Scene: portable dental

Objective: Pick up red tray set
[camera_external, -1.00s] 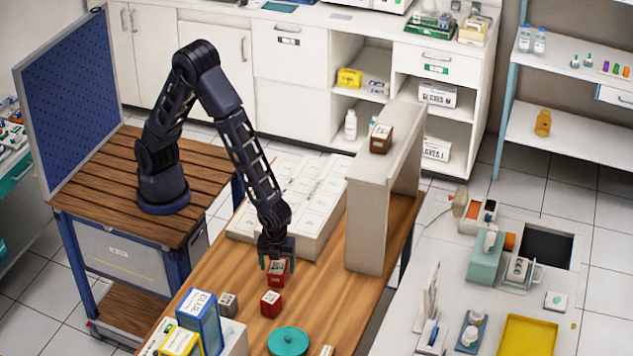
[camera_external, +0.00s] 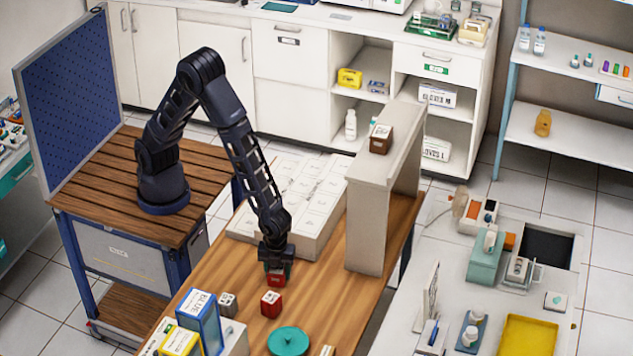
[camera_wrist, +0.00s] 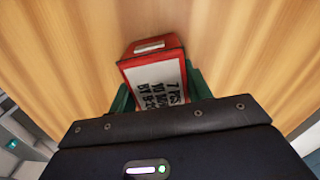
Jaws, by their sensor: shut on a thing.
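My gripper (camera_external: 278,268) points down over the wooden table and is shut on a red box with a white printed label (camera_external: 278,280). In the wrist view the red box (camera_wrist: 153,66) sits between the green fingers (camera_wrist: 160,92), its label facing the camera. The gripper covers the box's upper part in the external view. I cannot tell whether the box touches the table.
A small grey box (camera_external: 228,305), a blue box (camera_external: 199,318) and a yellow box (camera_external: 181,342) stand at the front left. A teal round lid (camera_external: 288,342) lies near the front. A white labelled grid box (camera_external: 312,205) is behind the gripper. A beige shelf (camera_external: 366,225) stands to the right.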

